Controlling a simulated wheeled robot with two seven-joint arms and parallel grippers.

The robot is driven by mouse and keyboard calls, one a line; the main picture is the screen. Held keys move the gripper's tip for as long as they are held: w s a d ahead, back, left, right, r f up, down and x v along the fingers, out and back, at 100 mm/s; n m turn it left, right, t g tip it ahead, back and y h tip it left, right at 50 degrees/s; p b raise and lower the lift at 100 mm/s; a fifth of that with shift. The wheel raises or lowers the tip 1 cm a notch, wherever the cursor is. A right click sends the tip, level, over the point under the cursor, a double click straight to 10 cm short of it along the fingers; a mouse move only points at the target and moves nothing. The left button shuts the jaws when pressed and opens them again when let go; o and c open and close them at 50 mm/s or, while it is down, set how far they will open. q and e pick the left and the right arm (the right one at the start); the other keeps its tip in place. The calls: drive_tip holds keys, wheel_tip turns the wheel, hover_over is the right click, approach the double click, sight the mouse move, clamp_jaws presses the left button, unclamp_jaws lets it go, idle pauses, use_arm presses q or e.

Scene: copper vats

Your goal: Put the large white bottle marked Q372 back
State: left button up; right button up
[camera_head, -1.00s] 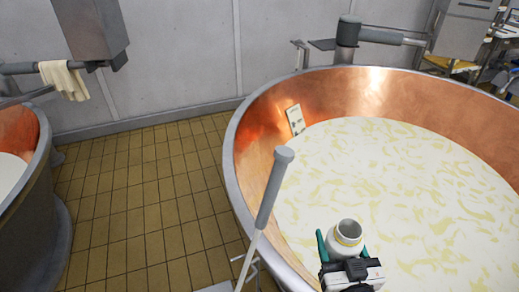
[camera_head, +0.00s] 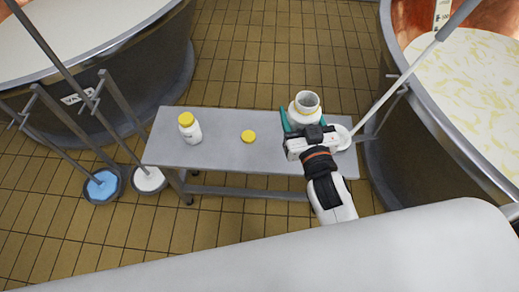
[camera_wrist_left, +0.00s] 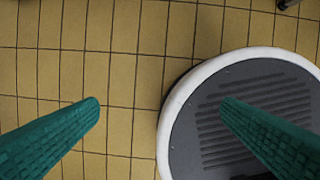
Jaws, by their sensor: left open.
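An open white bottle (camera_head: 305,106) with a wide mouth and a yellow band at its neck is between the teal fingers of my right gripper (camera_head: 304,118), which is shut on it. It appears above the right end of a grey metal table. No marking can be read on it. A yellow lid (camera_head: 248,136) lies on the table. A smaller-looking white bottle with a yellow lid (camera_head: 190,128) stands at the table's left. My left gripper (camera_wrist_left: 162,102) is open and empty over tiled floor in the left wrist view, and it is out of the head view.
The grey table (camera_head: 215,153) has bare room around the lid. A copper vat (camera_head: 440,150) of pale liquid stands at right, another vat (camera_head: 125,65) at left. A long-handled tool (camera_head: 395,88) leans by the table's right end. Tools with white (camera_head: 149,180) and blue (camera_head: 102,187) discs stand left.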

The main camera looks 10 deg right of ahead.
drive_tip(key=shift+h, duration=0.5)
drive_tip(key=w+f+b, duration=0.5)
drive_tip(key=f+b, duration=0.2)
drive_tip(key=f, duration=0.2)
drive_tip(key=w+f+b, duration=0.6)
drive_tip(key=f+b, duration=0.2)
drive_tip(key=f, duration=0.1)
drive_tip(key=w+f+b, duration=0.5)
drive_tip(key=f+b, duration=0.3)
drive_tip(key=f, duration=0.1)
drive_tip(key=shift+w+a, duration=0.25)
drive_tip(key=shift+w, duration=0.05)
drive_tip(key=shift+f, duration=0.15)
wheel_tip(320, 180, down, 4)
drive_tip(key=shift+r+b, duration=0.2)
drive_tip(key=shift+b, duration=0.75)
use_arm(q)
drive_tip(key=w+d+r+t+h, duration=0.1)
drive_tip(key=w+d+r+t, duration=0.3)
drive_tip(key=w+r+t, duration=0.4)
drive_tip(key=shift+w+d+r+h, duration=0.15)
drive_tip(key=shift+w+r+h, duration=0.25)
drive_tip(key=shift+w+r, duration=2.95)
drive_tip(key=shift+x, duration=1.15)
